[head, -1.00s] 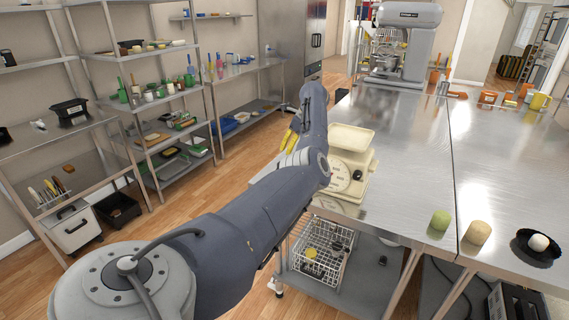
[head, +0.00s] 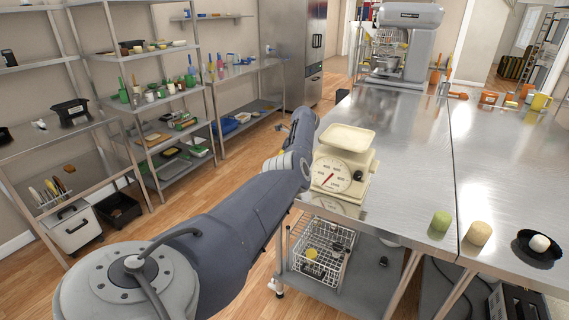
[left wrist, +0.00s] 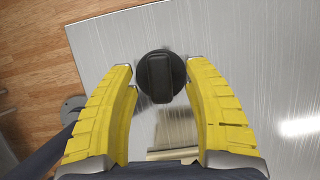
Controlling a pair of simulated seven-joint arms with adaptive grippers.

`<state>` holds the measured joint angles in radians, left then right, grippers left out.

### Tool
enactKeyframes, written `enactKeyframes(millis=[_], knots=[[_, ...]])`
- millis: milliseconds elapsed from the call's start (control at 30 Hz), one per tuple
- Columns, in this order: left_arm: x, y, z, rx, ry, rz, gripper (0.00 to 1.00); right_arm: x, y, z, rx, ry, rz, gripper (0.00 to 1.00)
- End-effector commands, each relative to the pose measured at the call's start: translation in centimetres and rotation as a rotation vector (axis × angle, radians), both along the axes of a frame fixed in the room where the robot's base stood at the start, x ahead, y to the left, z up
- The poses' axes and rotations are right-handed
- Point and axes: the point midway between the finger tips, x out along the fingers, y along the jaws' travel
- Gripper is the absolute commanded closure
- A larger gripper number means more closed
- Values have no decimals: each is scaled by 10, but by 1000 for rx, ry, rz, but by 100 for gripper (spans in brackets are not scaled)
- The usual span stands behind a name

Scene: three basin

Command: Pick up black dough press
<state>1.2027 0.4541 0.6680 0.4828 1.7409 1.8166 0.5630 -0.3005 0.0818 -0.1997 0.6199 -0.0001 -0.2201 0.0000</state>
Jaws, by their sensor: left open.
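The black dough press (left wrist: 155,77), round with a raised bar-like handle across its middle, shows in the left wrist view on the steel worktop near its edge. My left gripper (left wrist: 160,67) has its yellow fingers spread open, one tip on each side of the press as seen from the wrist, with clear gaps. The height between tips and press is hard to judge. In the head view my left arm hides the gripper, and I cannot make out the press there. My right gripper is in neither view.
A cream kitchen scale (head: 347,140) stands on the worktop (head: 400,150) close to my left arm. Green (head: 440,221) and tan (head: 478,234) lumps and a black dish (head: 538,252) sit at the near right. A stand mixer (head: 405,45) is at the back. The worktop's middle is clear.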

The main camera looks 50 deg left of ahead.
Motion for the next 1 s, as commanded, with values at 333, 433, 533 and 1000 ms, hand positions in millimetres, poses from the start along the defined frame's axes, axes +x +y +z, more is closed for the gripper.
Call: enactKeyframes(millis=[333, 433, 533, 1000], knots=[[-1, 2, -6, -1, -1, 1, 49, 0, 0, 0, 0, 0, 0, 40], [-1, 2, -6, -1, -1, 1, 53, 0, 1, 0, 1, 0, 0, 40], [-1, 2, -6, -1, -1, 1, 64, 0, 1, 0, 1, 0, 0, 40], [-1, 2, -6, -1, -1, 1, 100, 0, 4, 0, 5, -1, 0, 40]])
